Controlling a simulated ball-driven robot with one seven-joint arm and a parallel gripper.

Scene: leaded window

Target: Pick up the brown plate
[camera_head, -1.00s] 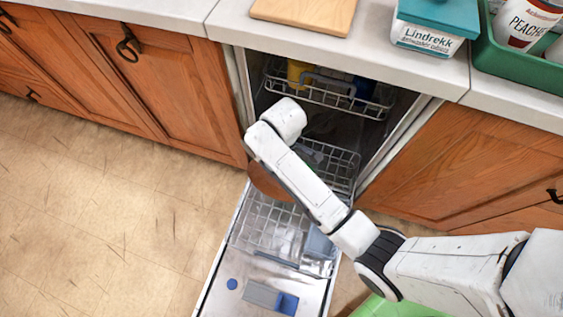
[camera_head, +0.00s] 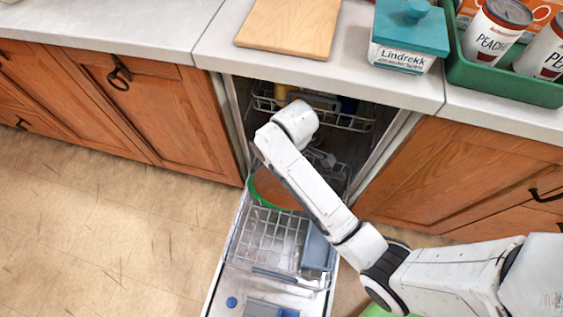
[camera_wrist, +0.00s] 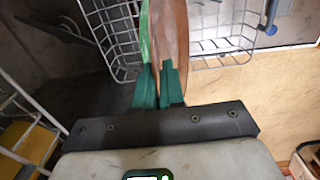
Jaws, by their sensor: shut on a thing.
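The brown plate (camera_head: 276,189) stands on edge over the dishwasher's lower rack (camera_head: 262,236), partly hidden behind my arm in the head view. In the wrist view the brown plate (camera_wrist: 170,35) is edge-on between the two green fingers of my gripper (camera_wrist: 159,82), which is shut on it. A green plate (camera_head: 258,192) lies close against the brown one; its edge (camera_wrist: 145,30) shows just left of it in the wrist view. I cannot tell whether the plates touch. My fingertips are hidden in the head view.
The dishwasher door (camera_head: 228,290) is open and flat. The upper rack (camera_head: 320,113) sits inside, above the lower rack. The counter holds a cutting board (camera_head: 302,26), a teal-lidded box (camera_head: 405,55) and a green tray (camera_head: 515,82) with cans. Floor on the left is clear.

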